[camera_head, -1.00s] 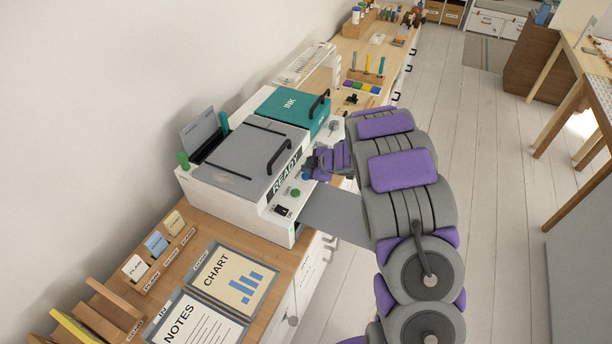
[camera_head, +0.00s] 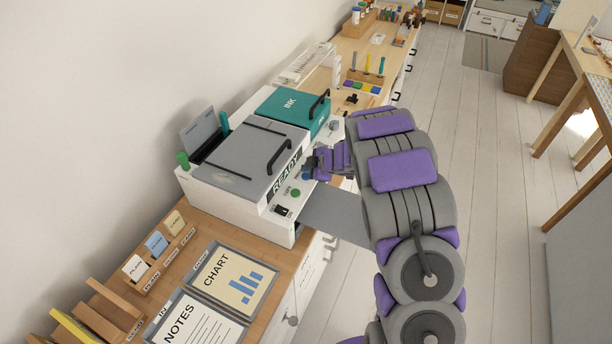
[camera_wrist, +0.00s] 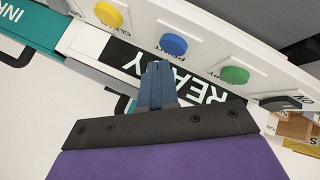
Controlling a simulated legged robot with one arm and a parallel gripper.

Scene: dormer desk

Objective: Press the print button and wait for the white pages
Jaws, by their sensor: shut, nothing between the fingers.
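The printer (camera_head: 243,220) stands on the wooden counter, and its display (camera_head: 284,174) reads READY. The blue PRINT button (camera_wrist: 173,45) sits on the panel between a yellow button (camera_wrist: 109,14) and a green button (camera_wrist: 234,75). In the head view the blue button (camera_head: 305,176) shows just below my gripper (camera_head: 312,162). My gripper (camera_wrist: 156,66) is shut and empty, its tips close to the blue button in the wrist view. I cannot tell whether they touch it. The grey output tray (camera_head: 336,214) shows no white pages on its visible part; my arm hides its right end.
A teal INK cover (camera_head: 288,106) and a grey lid with a black handle (camera_head: 250,155) top the printer. A black ON switch (camera_wrist: 287,103) is beside the green button. CHART and NOTES sheets lie in trays at the front. Open floor lies to the right.

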